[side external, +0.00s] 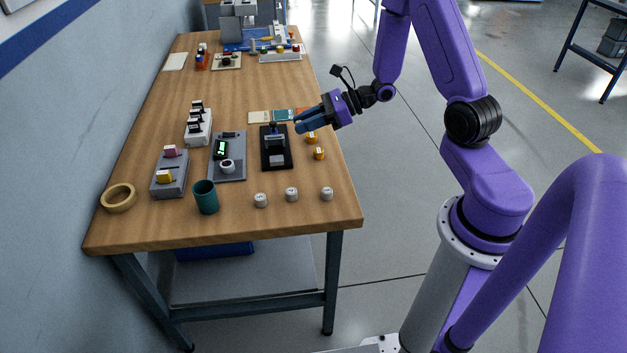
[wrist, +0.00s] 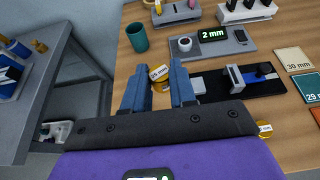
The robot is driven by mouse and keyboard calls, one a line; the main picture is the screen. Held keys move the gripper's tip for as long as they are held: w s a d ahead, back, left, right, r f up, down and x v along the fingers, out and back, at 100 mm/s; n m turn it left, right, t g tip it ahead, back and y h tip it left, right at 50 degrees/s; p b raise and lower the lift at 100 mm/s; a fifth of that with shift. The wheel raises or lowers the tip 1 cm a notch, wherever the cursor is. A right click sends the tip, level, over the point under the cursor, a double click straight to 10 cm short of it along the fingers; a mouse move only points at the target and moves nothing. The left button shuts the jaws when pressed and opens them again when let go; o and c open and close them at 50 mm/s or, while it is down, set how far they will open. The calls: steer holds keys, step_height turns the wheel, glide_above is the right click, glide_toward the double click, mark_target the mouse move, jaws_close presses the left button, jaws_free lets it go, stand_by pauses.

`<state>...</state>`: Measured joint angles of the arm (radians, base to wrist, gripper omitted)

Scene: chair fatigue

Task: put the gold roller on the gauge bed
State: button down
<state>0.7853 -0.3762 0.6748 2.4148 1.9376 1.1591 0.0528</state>
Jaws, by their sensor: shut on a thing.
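A gold roller with a pale "25 mm" label (wrist: 159,73) is between my gripper's fingertips (wrist: 159,88) in the wrist view; the blue fingers hide it in the side view. My gripper (side external: 300,125) is shut on it over the table's right side. Two more gold rollers stand below, a farther one (side external: 311,137) and a nearer one (side external: 319,154). A grey unit (side external: 236,172) has a green "2 mm" readout (wrist: 212,35) and a round pale post (wrist: 185,43). Beside it is a black base (side external: 285,161) with a pale block. I cannot tell which is the gauge bed.
A teal cup (side external: 206,197), several pale rollers including one near the front right corner (side external: 327,193), and a wooden ring (side external: 119,198) stand near the front edge. A grey block with pink and yellow pieces (side external: 172,183) is at left. Labelled cards (side external: 259,117) lie behind the black base.

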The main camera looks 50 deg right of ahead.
steer(key=s+a+r+n+g+y, duration=0.1)
steer(key=s+a+n+g+y, duration=0.15)
steer(key=a, duration=0.35)
steer(key=w+d+f+m+t+h, duration=0.1)
steer(key=d+f+m+t+h, duration=0.1)
steer(key=d, duration=0.9)
steer(key=w+d+f+m+t+h, duration=0.2)
steer(key=d+m+h, duration=0.3)
steer(key=d, duration=0.6)
steer(key=shift+t, duration=0.75)
steer(key=shift+w+d, duration=0.1)
steer(key=w+d+f, duration=0.2)
steer(key=w+f, duration=0.1)
steer(key=w, duration=0.1)
steer(key=w+d+f, duration=0.1)
steer(key=w+f, duration=0.2)
steer(key=w+d+f, duration=0.2)
steer(key=w+f, duration=0.1)
steer(key=w, duration=0.1)
steer(key=shift+w+d, duration=0.3)
steer(key=shift+d, duration=0.05)
steer(key=shift+w+d+f, duration=0.15)
steer(key=shift+w+f, duration=0.05)
steer(key=shift+f, duration=0.05)
steer(key=shift+w+d+f, duration=0.1)
steer(key=shift+w+f, duration=0.15)
steer(key=shift+f, duration=1.35)
